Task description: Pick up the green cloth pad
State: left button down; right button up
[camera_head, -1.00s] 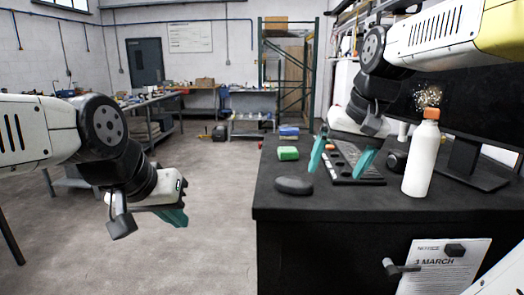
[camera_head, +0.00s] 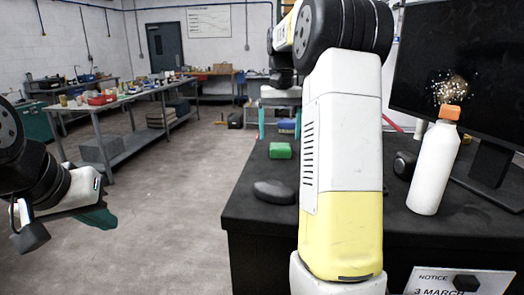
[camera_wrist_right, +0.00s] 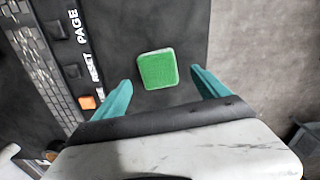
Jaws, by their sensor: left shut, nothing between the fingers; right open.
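The green cloth pad (camera_head: 280,150) lies on the black desk, left of my right arm. In the right wrist view the green cloth pad (camera_wrist_right: 158,69) lies flat just ahead of the fingertips, lined up with the gap between them. My right gripper (camera_head: 279,124) is open and empty, its teal fingers spread above the desk's far part. It also shows in the right wrist view (camera_wrist_right: 160,82), with one finger on each side of the gap. My left gripper (camera_head: 108,216) is shut and empty, over the floor left of the desk.
A dark rounded object (camera_head: 274,192) lies on the desk in front of the pad. A white bottle with an orange cap (camera_head: 435,165) and a monitor (camera_head: 440,60) stand at right. A keyboard-like panel (camera_wrist_right: 48,50) lies beside the pad. The desk edge is near the pad.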

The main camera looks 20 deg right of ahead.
aim_at(280, 145)
notch_tip(280, 145, down, 4)
jog(key=shift+d+f, duration=0.1)
jog(key=shift+s, duration=0.1)
jog(key=c, duration=1.5)
jog(key=shift+o, duration=0.2)
jog(key=shift+r, duration=0.6)
jog(key=r, duration=0.2)
jog(key=shift+s+a+r, duration=0.2)
jog(key=shift+r, duration=0.1)
jog(key=s+a, duration=0.2)
jog(key=s, duration=0.2)
jog(key=s+a+r, duration=0.1)
jog(key=s+a, duration=0.2)
jog(key=s, duration=0.1)
jog(key=s+a, duration=0.3)
jog(key=s, duration=0.2)
jog(key=shift+s+r, duration=0.1)
jog(key=shift+r, duration=0.05)
